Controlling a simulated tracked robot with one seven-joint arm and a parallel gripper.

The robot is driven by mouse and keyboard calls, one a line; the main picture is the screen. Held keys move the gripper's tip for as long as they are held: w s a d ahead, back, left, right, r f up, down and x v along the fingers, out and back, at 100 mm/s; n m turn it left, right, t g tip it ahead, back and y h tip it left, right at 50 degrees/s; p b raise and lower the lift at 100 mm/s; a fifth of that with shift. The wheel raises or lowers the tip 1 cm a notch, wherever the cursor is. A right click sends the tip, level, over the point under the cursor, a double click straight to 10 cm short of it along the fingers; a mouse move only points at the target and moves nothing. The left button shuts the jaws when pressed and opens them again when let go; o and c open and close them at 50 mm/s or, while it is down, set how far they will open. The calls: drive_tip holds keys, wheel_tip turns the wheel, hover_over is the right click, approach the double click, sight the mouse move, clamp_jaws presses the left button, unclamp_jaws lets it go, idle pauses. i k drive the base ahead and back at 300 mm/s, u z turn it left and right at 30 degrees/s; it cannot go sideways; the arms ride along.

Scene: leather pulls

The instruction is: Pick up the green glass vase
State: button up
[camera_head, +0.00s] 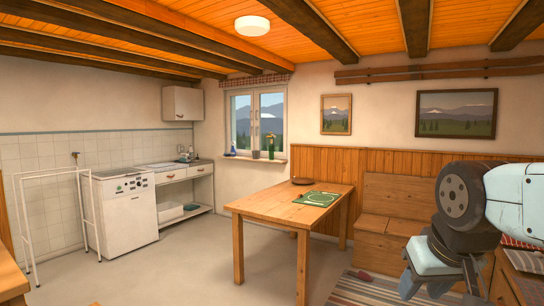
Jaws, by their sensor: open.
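A small, slender green vase (271,154) with a yellow flower on top stands upright on the window sill, at the right end of the small group there. It is small in the picture, so I cannot tell whether it is glass. My gripper (438,284) hangs at the lower right, open, with nothing visible between its fingers. It is far from the vase, much nearer to me, and part of it is cut off by the bottom edge.
A wooden table (270,209) with a green placemat (317,198) and a dark bowl (302,181) stands before the window. A wooden bench (390,205) is to its right. A white appliance (125,215) and a white rack (28,225) stand left.

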sight(271, 148)
drive_tip(key=u, duration=0.4)
drive_tip(key=i, duration=4.75)
drive_tip(key=u, duration=1.4)
drive_tip(key=i, duration=0.4)
drive_tip(key=z, duration=0.05)
